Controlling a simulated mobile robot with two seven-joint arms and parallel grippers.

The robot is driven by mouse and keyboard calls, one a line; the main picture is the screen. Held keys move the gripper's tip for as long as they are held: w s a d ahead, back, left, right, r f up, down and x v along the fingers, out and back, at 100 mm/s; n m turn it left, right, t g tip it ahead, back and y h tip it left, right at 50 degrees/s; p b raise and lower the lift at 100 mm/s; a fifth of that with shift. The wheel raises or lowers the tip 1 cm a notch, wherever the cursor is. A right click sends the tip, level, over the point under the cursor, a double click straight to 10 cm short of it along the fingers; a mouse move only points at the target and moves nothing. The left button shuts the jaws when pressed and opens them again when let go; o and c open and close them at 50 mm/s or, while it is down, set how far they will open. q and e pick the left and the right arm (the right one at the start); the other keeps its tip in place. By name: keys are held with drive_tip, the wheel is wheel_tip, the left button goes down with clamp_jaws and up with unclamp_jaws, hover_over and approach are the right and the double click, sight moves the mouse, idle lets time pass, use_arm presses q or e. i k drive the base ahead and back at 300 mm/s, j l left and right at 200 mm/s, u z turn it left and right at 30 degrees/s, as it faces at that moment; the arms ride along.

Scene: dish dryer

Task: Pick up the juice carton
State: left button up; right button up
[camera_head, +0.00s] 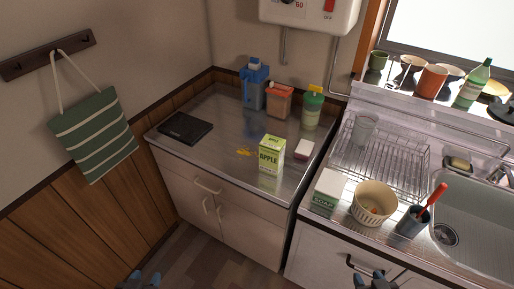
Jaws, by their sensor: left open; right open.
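The juice carton (271,156) is a green and white box labelled APPLE. It stands upright near the front edge of the metal counter (215,155), left of the sink unit. My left gripper (140,280) shows at the bottom edge, low and well short of the counter; it is open and empty. My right gripper (375,280) shows at the bottom edge in front of the sink cabinet, also open and empty. Both are far from the carton, and their lower parts are cut off by the frame.
Behind the carton stand a blue jug (254,86), an orange-lidded container (279,101) and a green bottle (312,108). A black flat object (185,128) lies left. The sink side holds a dish rack (385,160), soap box (328,188) and bowl (374,203).

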sight(272, 149)
drive_tip(key=i+j, duration=0.1)
drive_tip(key=j, duration=0.3)
drive_tip(key=i+j, duration=0.1)
drive_tip(key=j, duration=0.65)
drive_tip(key=i+j, duration=0.15)
drive_tip(key=j, duration=0.25)
drive_tip(key=u, duration=0.05)
